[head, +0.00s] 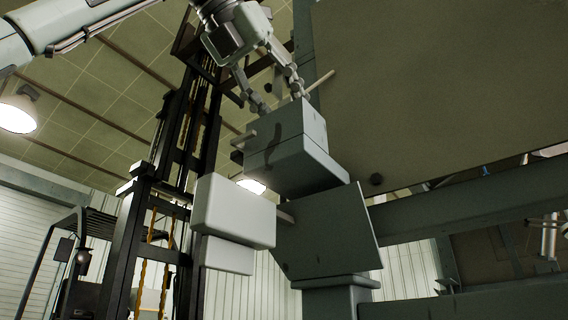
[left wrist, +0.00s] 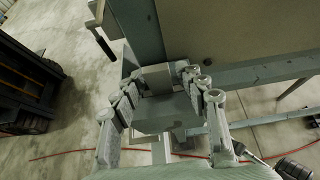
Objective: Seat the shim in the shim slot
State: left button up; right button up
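My left gripper (head: 282,102) comes down from above onto a grey-green block (head: 272,143), with its fingers spread apart at the block's top edge. The block sits on a grey-green bracket (head: 330,240). In the left wrist view a paler grey piece (left wrist: 157,78) lies between the spread fingertips, just beyond the block's darker face (left wrist: 162,118). I cannot tell whether this piece is the shim or part of the block, nor whether the fingers touch it. I cannot make out the shim slot. My right gripper is not clearly seen.
White boxes (head: 235,210) stick out left of the bracket. A large flat panel (head: 450,80) and grey beams (head: 480,205) stand close on the right. A dark forklift mast (head: 165,180) rises at the left. A red line (left wrist: 75,151) runs across the floor.

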pick_arm(q)
jog(key=shift+f, duration=0.1)
jog(key=v, duration=1.2)
jog(key=shift+s, duration=0.1)
dwell(0.3)
